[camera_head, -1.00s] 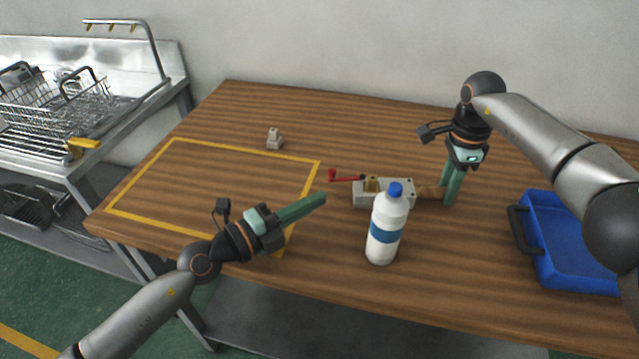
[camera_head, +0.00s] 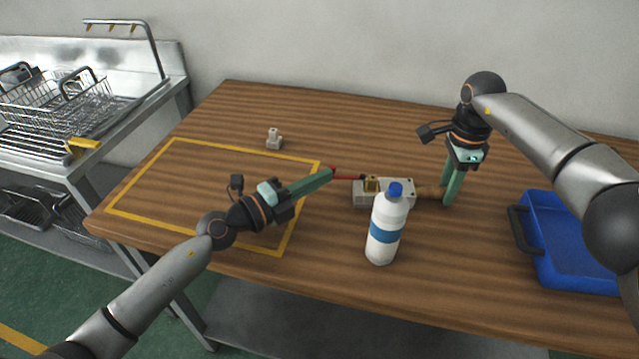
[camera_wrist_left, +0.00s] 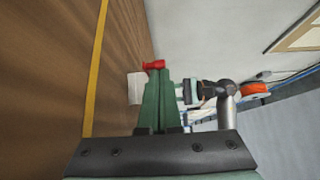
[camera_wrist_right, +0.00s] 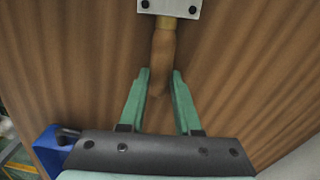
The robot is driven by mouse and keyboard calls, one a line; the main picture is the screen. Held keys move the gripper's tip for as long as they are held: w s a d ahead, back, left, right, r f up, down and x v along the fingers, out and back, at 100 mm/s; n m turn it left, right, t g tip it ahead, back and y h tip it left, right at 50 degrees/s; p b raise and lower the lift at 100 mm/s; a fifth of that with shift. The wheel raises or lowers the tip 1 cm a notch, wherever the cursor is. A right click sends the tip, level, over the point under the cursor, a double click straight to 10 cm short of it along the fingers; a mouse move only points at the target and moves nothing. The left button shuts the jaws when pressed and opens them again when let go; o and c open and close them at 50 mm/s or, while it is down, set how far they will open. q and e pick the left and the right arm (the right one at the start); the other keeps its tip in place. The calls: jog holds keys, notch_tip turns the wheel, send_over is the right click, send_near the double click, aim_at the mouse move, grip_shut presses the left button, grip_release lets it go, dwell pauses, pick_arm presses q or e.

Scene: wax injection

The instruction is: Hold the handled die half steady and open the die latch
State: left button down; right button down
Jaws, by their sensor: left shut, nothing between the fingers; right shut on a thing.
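The die is a light grey block (camera_head: 403,185) on the table, with a brass piece (camera_head: 371,184) and a wooden handle (camera_head: 428,192) on its right end. The red latch lever (camera_head: 349,176) sticks out left from the die. My right gripper (camera_head: 450,197) is shut on the handle, with its fingers on either side of it in the right wrist view (camera_wrist_right: 158,82). My left gripper (camera_head: 328,172) is shut and empty, its tips at the lever's outer end. In the left wrist view, the red knob (camera_wrist_left: 154,65) shows just past the fingertips; contact is unclear.
A white bottle with a blue cap (camera_head: 384,236) stands just in front of the die and hides part of it. A blue tray (camera_head: 576,282) is at the right. A small grey part (camera_head: 274,140) stands behind the yellow taped rectangle (camera_head: 160,226), which is empty.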

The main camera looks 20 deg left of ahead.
pick_arm(q)
jog(key=shift+w+a, duration=0.25)
jog(key=shift+w, duration=0.1)
jog(key=s, duration=0.4)
jog(key=shift+s+a, duration=0.25)
jog(key=shift+s, duration=0.05)
jog(key=v, duration=0.6)
jog(key=w+a+v, duration=0.1)
jog(key=v, duration=0.2)
jog(key=shift+s+a, duration=0.1)
pick_arm(e)
jog(key=c, duration=0.5)
grip_release()
